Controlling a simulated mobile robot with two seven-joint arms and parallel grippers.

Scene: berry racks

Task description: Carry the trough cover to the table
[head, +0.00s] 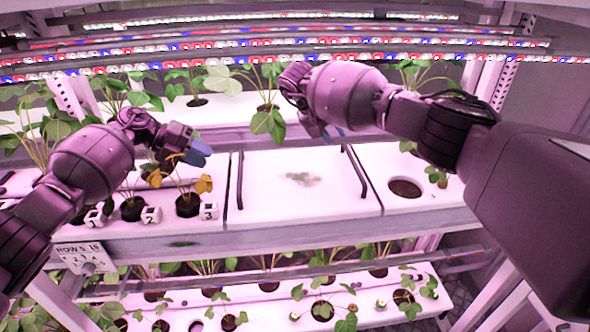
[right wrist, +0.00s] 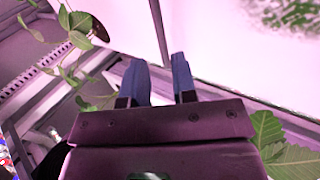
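The trough cover (head: 290,205) is a flat white panel with a greenish-grey stain and a dark bar handle along each side. It lies in the middle rack tier. My left gripper (head: 197,152) is open and empty, left of the left handle (head: 240,182) and above the plants. My right gripper (head: 332,134) is open at the far end of the right handle (head: 356,172). In the right wrist view my right gripper (right wrist: 158,80) points along the cover's edge, and the dark handle (right wrist: 160,28) runs up from the gap between the blue fingers. Contact with it cannot be told.
Left of the cover stand potted plants with number cubes (head: 151,214) and a row sign (head: 85,256). Right of it is a dark open planting hole (head: 405,188). Plants fill the tier behind and the lower tier (head: 270,305). Light strips (head: 300,45) run overhead. No table shows.

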